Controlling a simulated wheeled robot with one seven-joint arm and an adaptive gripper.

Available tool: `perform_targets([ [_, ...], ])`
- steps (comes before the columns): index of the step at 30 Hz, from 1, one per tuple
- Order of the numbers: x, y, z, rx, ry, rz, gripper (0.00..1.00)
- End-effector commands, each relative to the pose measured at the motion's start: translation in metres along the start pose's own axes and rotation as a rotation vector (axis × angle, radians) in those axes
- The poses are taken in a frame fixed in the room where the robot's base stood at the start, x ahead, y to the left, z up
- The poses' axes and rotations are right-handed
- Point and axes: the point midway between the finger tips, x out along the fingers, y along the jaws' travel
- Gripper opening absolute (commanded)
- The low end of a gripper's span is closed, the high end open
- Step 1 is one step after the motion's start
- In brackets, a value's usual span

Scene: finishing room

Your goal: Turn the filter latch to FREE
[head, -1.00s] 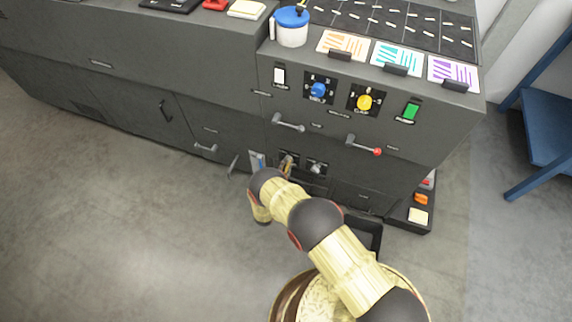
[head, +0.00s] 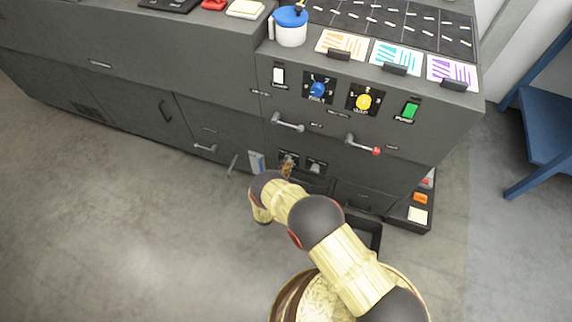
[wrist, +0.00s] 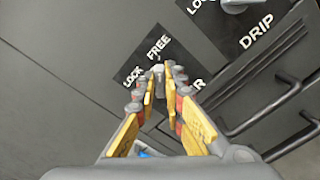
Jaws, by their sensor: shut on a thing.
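The filter latch (wrist: 158,69) is a small grey knob on a black plate in the wrist view. The plate reads LOCK and FREE, and the end of a third word shows beside a finger. My gripper (wrist: 160,75) has its yellow and red fingers closed in on the latch, one on each side. The fingers hide part of the plate, and I cannot tell exactly which word the latch points to. In the head view my gripper (head: 287,168) is at the low front panel, largely hiding the latch.
A similar DRIP latch (head: 316,167) sits just right on the same panel. Bar handles (wrist: 262,110) stick out close by in the wrist view. A red-tipped lever (head: 364,145) and a grey lever (head: 287,123) jut out above. Open floor (head: 130,220) lies left of my arm.

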Motion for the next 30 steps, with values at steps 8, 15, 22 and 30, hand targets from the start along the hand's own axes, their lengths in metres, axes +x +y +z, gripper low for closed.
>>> perform_targets([
  [8, 0.0, -0.001, 0.0, 0.0, 0.001, -0.001, 0.14],
  [15, 0.0, 0.0, 0.0, -0.001, 0.001, -0.001, 0.27],
  [22, 0.0, 0.0, 0.0, -0.001, 0.0, 0.0, 0.29],
  [30, -0.018, 0.001, -0.001, -0.001, 0.003, 0.001, 0.29],
])
